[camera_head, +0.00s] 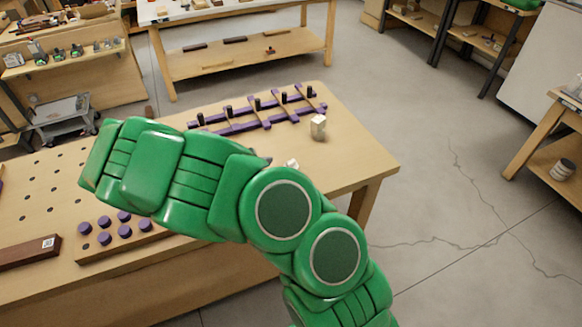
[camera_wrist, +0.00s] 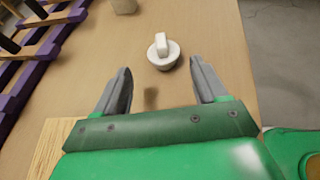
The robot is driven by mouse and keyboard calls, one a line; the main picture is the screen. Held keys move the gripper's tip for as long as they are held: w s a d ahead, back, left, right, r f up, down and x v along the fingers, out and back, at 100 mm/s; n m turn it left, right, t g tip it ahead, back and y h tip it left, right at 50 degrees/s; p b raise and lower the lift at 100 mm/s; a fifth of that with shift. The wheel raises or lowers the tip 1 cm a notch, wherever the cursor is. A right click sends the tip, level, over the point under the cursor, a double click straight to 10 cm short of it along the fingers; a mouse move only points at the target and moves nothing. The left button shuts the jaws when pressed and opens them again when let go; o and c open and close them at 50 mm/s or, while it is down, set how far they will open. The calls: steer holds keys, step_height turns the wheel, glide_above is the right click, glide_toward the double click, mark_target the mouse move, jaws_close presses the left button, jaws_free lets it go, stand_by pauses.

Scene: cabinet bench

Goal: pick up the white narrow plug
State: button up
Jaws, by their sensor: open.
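The white narrow plug (camera_wrist: 162,52) stands on the wooden bench top in the wrist view, a round white base with a narrow upright tab. It lies just beyond my open fingertips, roughly centred between them. My gripper (camera_wrist: 160,75) is open with nothing between its grey fingers. In the head view only a small white bit of the plug (camera_head: 291,163) shows above my green arm, which hides most of it and my gripper.
A pale block (camera_head: 318,127) stands behind the plug, and a purple rack with dark pegs (camera_head: 262,110) lies behind and to the left. A board with purple knobs (camera_head: 122,229) is at the front left. The bench top right of the plug is clear to its edge.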

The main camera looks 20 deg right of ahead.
mark_target(290, 165)
steer(key=shift+x, duration=0.95)
steer(key=x, duration=0.3)
steer(key=shift+s+d, duration=0.25)
steer(key=shift+d, duration=0.05)
steer(key=shift+x, duration=0.9)
steer(key=shift+c, duration=0.5)
steer(key=c, duration=0.9)
steer(key=shift+r, duration=0.1)
